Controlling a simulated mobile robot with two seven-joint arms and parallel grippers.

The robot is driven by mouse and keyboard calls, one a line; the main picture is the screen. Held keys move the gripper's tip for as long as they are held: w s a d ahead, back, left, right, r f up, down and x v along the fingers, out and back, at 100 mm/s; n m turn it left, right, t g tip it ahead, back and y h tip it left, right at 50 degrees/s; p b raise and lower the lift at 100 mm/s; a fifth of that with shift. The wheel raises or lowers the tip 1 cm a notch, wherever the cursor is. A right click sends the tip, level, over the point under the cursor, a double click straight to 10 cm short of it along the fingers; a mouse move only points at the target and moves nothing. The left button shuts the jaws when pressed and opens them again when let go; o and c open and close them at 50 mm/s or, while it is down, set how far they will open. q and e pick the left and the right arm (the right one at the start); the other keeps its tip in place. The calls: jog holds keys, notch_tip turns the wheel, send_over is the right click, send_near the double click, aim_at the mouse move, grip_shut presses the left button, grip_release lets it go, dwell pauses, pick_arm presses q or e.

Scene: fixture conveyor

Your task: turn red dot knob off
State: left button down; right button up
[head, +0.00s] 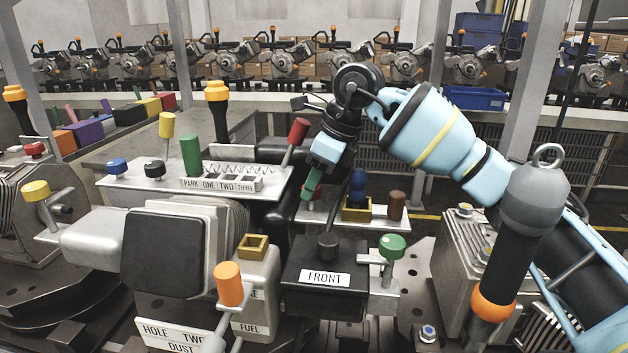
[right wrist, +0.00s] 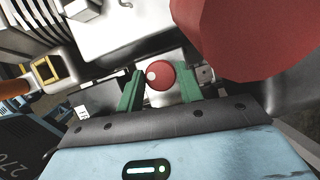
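The red knob (right wrist: 159,75) with a white dot shows in the right wrist view, in the gap between the two green fingers of my right gripper (right wrist: 159,82). A gap shows on each side of the knob, so the fingers are open and do not grip it. I cannot tell how deep the knob sits between them. In the head view my right gripper (head: 311,186) points down in front of the white plate with the blue and brown knobs; the red knob is hidden there. My left gripper is not in view.
A large red handle (right wrist: 250,35) is very close to the right wrist camera; in the head view the red lever (head: 298,131) stands just left of my gripper. Nearby are the brown knob (head: 396,205), black knob (head: 327,246), green knob (head: 392,247) and FRONT box (head: 324,301).

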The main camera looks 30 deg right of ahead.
jog(key=c, duration=0.5)
jog(key=shift+r+n+y, duration=0.1)
jog(key=shift+n+y, duration=0.2)
jog(key=shift+n, duration=0.5)
jog(key=shift+w+n+g, duration=0.1)
jog(key=shift+n+g, duration=0.6)
jog(key=shift+n, duration=0.8)
jog(key=o, duration=1)
jog(key=shift+d+v, duration=0.2)
jog(key=shift+v, duration=3.6)
